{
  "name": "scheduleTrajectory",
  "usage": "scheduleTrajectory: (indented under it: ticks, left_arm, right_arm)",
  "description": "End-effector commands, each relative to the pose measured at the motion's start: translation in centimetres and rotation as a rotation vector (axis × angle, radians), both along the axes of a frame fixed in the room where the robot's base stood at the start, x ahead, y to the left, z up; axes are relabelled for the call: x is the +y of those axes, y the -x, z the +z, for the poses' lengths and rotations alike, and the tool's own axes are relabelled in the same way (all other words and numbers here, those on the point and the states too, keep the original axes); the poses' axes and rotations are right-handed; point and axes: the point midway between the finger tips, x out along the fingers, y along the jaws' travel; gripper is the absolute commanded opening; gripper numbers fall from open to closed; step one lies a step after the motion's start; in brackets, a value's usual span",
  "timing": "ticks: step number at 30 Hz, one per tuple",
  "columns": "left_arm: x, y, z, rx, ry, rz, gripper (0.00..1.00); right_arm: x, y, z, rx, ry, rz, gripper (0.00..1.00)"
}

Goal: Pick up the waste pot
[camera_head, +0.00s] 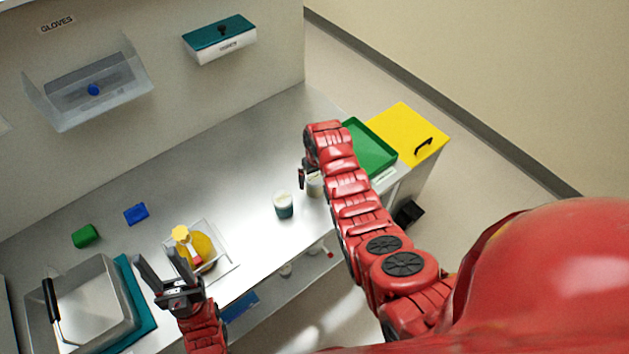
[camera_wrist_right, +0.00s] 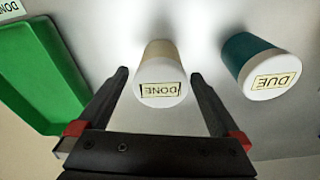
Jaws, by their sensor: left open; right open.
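Two white-lidded pots stand on the steel bench, and I can read no waste label on either. The beige pot (camera_head: 314,187), lid marked DONE, shows in the right wrist view (camera_wrist_right: 161,88) between the open fingers of my right gripper (camera_wrist_right: 160,75); I cannot tell whether they touch it. My right arm partly hides it in the head view. The teal pot (camera_head: 284,206), marked DUE, stands beside it and shows right of the fingers in the wrist view (camera_wrist_right: 262,68). My left gripper (camera_head: 156,259) is open and empty near the yellow bottle (camera_head: 202,250).
A green tray (camera_head: 370,147) and a yellow lid (camera_head: 409,132) with a black handle lie beyond my right arm. A steel basin (camera_head: 85,305), a green block (camera_head: 85,236) and a blue block (camera_head: 136,214) are at left. The bench behind the pots is clear.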

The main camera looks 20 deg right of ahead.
Motion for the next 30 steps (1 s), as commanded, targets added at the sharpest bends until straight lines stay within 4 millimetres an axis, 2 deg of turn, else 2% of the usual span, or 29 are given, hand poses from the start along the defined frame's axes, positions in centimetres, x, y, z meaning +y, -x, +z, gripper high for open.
scheduleTrajectory:
  ticks: [1,9,20,30]
  left_arm:
    - [0.0,0.0,0.8,0.000,0.000,0.000,0.50]
    - [0.0,0.0,0.9,0.000,0.000,0.000,0.50]
    - [0.0,0.0,0.9,0.000,0.000,0.000,0.50]
    - [0.0,0.0,0.9,0.000,0.000,0.000,0.50]
  right_arm:
    - [0.1,0.3,-0.2,0.010,0.000,0.000,1.00]
    - [0.1,-0.1,-2.3,0.005,-0.001,0.000,1.00]
    - [0.1,-0.2,-2.6,0.000,-0.001,0.000,1.00]
    - [0.1,-0.2,-2.6,0.001,-0.001,0.000,0.41]
